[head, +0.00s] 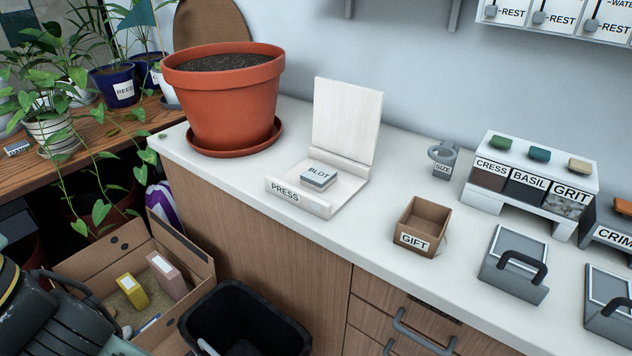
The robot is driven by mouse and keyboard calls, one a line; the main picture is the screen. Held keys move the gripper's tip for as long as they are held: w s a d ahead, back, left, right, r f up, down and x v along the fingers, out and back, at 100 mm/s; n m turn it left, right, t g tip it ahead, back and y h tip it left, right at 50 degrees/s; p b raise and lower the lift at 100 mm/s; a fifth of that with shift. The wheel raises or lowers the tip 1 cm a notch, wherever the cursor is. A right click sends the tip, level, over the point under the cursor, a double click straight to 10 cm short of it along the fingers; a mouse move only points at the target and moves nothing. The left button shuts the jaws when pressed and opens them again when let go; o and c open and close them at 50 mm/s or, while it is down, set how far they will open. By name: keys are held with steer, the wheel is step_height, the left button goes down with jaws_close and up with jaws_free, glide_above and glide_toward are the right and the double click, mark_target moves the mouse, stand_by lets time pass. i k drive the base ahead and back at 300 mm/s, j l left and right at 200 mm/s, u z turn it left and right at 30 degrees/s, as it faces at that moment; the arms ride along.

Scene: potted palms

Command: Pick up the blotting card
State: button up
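A small grey-and-white block labelled BLOT (318,177) lies on the base of an open press (322,203) on the white counter. The BLOT label is on its top face; I cannot tell if it is one card or a stack. The press has a pale board (346,120) standing upright behind the block and a PRESS label on its front edge. The block looks uncovered from above and from the front. Parts of my arm show at the lower left, well away from the press. My gripper's fingertips cannot be seen.
A large terracotta pot (222,100) on a saucer stands left of the press. A GIFT box (420,226), a grey SIZE holder (443,158) and a CRESS, BASIL, GRIT rack (482,199) stand to the right. An open cardboard box (190,250) and black bin (245,310) sit below.

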mark_target(319, 175)
steer(key=l+u, duration=0.2)
steer(key=l, duration=0.3)
steer(key=l+u, duration=0.25)
steer(key=l, duration=0.25)
steer(key=k+l+u, duration=0.2)
steer(key=l, duration=0.25)
steer(key=i, duration=0.05)
